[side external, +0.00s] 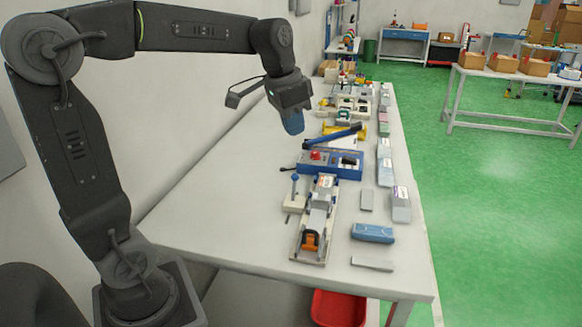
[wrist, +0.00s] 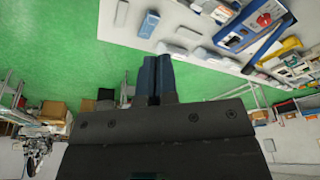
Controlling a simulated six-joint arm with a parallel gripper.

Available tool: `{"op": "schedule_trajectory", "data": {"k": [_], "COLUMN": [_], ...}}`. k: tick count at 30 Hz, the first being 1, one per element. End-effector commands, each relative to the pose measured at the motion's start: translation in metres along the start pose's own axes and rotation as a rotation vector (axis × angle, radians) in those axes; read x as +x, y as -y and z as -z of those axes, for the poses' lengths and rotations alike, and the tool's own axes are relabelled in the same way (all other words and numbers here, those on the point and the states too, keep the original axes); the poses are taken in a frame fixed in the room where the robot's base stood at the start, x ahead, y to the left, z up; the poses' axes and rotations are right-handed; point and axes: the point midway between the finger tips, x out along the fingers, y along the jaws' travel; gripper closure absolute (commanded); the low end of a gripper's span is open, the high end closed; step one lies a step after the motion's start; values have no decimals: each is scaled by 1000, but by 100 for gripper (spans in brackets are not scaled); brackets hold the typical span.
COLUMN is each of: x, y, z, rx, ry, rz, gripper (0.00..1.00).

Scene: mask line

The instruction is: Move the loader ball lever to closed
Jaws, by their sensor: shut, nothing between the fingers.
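The loader ball lever (side external: 294,186) is a thin upright stick with a blue ball on top. It stands on a small pale base at the left of the long grey-white loader (side external: 318,215), which has an orange and black clamp at its near end. My gripper (side external: 293,124) has blue fingers and hangs above the table, higher than the lever and apart from it. In the wrist view the fingers (wrist: 158,62) are shut together with nothing between them. The lever is not visible in the wrist view.
A blue machine (side external: 345,173) with a red button stands behind the loader, also in the wrist view (wrist: 240,35). A long blue bar (side external: 333,136) slopes beyond it. A blue box (side external: 373,233) and grey blocks lie to the right. The table's left side (side external: 215,215) is clear.

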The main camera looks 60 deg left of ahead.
Motion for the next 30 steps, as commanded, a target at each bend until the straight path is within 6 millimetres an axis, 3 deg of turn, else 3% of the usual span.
{"op": "schedule_trajectory", "data": {"k": [6, 13, 21, 25, 30], "x": [23, 59, 111, 129, 141], "y": [68, 144, 226, 251, 266], "z": [40, 60, 56, 49, 43], "rx": [49, 111, 181, 207, 226], "ry": [73, 121, 141, 139, 135], "rz": [-61, -142, -247, -283, -308], "gripper": [100, 100, 100, 100, 100]}}
